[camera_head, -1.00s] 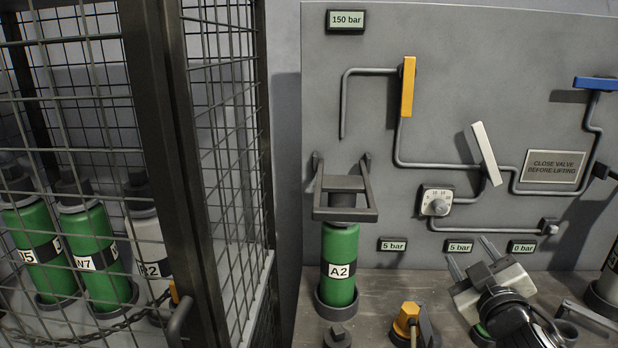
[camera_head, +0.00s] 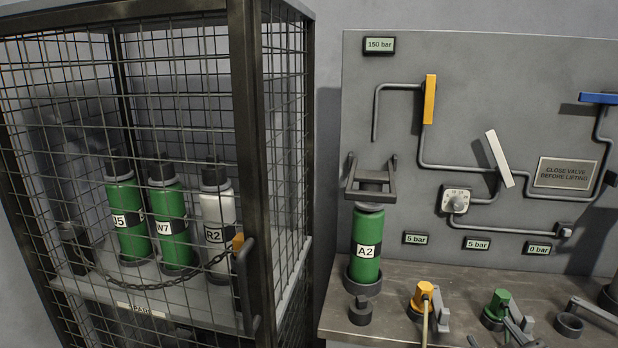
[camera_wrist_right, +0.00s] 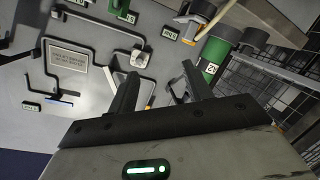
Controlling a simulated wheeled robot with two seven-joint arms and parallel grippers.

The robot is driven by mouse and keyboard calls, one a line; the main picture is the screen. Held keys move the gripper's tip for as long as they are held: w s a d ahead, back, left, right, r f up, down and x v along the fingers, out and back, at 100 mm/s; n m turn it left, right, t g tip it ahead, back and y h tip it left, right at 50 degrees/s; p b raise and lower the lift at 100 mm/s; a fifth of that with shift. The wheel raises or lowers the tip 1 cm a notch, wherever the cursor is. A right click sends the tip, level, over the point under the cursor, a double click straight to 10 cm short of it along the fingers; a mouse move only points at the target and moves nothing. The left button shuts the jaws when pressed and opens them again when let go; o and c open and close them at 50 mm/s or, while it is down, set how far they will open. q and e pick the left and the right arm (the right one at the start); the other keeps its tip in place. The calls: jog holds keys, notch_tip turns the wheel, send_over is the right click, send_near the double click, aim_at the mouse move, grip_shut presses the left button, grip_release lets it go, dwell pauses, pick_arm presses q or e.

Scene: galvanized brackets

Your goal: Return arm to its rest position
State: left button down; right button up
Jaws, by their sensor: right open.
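My right gripper (camera_head: 492,337) shows only by its fingertips at the bottom edge of the head view, in front of the bench by the green-topped fitting (camera_head: 497,306). In the right wrist view its two dark fingers (camera_wrist_right: 158,72) stand apart with nothing between them, so it is open and empty. The rest of the right arm is below the head view. My left gripper is in neither view.
A green cylinder A2 (camera_head: 366,258) stands on the bench (camera_head: 400,335) under a bracket, before the grey valve panel (camera_head: 480,60). A yellow-topped fitting (camera_head: 424,295) is close by. A mesh cage (camera_head: 245,150) with cylinders and a chain stands left.

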jog(key=s+a+f+m+g+y, duration=0.2)
jog(key=s+a+f+g+y, duration=0.3)
jog(key=s+a+f, duration=1.2)
jog(key=shift+f+m, duration=0.3)
jog(key=shift+f, duration=0.25)
